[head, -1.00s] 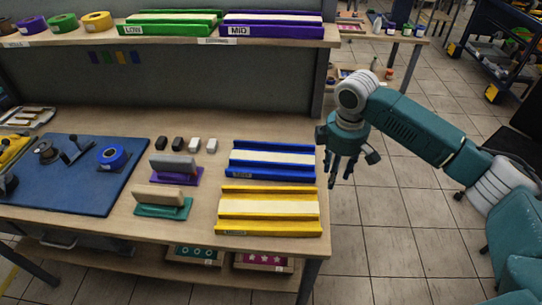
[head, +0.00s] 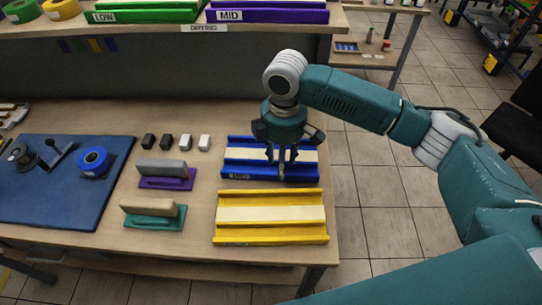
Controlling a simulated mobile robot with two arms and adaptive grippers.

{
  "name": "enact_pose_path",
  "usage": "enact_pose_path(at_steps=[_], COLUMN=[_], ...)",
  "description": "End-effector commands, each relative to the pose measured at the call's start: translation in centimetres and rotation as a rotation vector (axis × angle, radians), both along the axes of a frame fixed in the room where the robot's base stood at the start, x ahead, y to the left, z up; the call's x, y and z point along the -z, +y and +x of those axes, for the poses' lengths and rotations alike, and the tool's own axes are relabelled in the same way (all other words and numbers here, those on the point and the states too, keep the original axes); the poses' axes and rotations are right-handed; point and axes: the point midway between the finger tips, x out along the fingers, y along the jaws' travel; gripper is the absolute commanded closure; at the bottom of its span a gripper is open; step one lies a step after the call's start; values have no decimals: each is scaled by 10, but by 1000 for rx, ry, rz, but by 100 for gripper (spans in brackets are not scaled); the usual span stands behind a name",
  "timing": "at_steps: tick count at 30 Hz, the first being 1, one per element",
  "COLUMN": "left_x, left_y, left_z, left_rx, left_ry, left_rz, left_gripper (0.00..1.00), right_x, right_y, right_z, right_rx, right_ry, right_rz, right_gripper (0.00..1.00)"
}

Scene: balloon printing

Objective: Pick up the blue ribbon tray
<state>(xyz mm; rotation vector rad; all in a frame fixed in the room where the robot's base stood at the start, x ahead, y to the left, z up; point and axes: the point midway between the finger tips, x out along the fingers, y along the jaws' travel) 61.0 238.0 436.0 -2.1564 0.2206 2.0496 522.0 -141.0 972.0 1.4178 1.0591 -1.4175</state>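The blue ribbon tray (head: 240,168) lies on the workbench in the head view, a long blue tray with a pale strip along its middle. It sits just behind the yellow tray. My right gripper (head: 281,172) points down over the right half of the blue tray, and its fingers hide part of the pale strip. The fingers look apart, with tray showing between them. I cannot tell whether the fingertips touch the tray. My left gripper is not in view.
The yellow tray (head: 270,237) lies just in front. Several small blocks (head: 176,142), a purple-based pad (head: 166,183) and a green-based pad (head: 154,221) stand to the left, near the blue mat (head: 55,210). A shelf with green (head: 150,17) and purple trays (head: 265,17) is behind.

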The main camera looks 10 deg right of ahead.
Motion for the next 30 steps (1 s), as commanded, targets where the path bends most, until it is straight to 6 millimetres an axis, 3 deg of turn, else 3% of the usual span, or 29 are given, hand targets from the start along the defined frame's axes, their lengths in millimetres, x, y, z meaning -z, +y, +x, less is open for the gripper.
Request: enact_pose_path(at_steps=[11,19,25,30], left_x=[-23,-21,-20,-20], left_y=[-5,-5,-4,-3], left_z=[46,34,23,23], left_rx=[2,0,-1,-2], left_ry=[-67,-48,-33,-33], left_rz=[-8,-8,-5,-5], left_gripper=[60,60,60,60], right_x=[47,51,51,50], right_y=[1,1,1,2], right_z=[5,5,5,6], right_rx=[1,0,0,0], right_ry=[1,-1,-1,-3], right_rz=[-1,0,0,1], right_gripper=[61,61,99,100])
